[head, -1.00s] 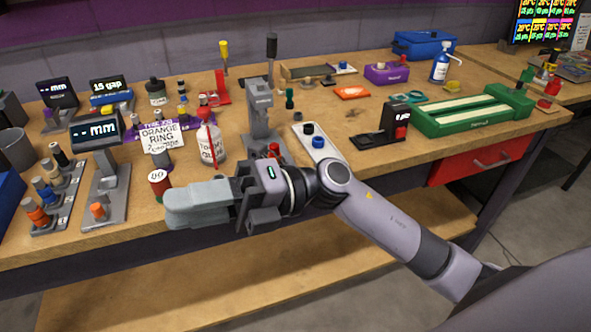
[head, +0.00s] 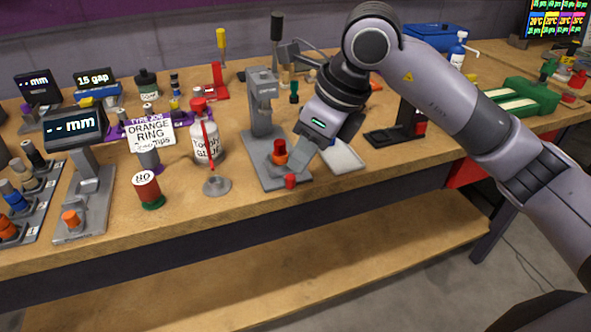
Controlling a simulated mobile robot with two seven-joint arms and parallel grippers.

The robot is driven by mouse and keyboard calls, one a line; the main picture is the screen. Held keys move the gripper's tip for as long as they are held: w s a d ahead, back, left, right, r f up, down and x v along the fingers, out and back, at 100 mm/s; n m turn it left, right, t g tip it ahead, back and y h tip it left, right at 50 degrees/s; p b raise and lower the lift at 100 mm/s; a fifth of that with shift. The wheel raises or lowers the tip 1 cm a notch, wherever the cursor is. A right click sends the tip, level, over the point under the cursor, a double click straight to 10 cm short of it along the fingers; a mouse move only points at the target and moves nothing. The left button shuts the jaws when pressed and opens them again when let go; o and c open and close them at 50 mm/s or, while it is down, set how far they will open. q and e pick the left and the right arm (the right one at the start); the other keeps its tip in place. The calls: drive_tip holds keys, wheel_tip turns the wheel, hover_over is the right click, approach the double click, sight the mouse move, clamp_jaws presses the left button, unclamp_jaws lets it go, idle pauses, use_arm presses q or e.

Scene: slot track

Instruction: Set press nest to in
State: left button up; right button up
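The grey press (head: 262,112) stands upright in the middle of the bench on a flat grey base (head: 262,172). An orange and red piece (head: 279,153) sits on its base, where the nest is; I cannot make out the nest's own outline. A small red knob (head: 290,181) is at the base's front edge. My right gripper (head: 301,156) points down and left, its fingers just right of the orange and red piece and above the red knob. I cannot tell whether it touches either, nor how far apart its fingers are. My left gripper is out of view.
A red-capped glue bottle (head: 207,140) and a red-armed stand (head: 214,160) are left of the press. A white tray (head: 343,158) lies close to its right, partly behind my gripper. A black stand (head: 408,125) is farther right. The front bench strip is mostly clear.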

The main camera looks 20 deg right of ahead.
sight(290, 176)
drive_tip(key=x, duration=0.5)
drive_tip(key=shift+f, duration=0.15)
clamp_jaws()
drive_tip(key=shift+w, duration=0.1)
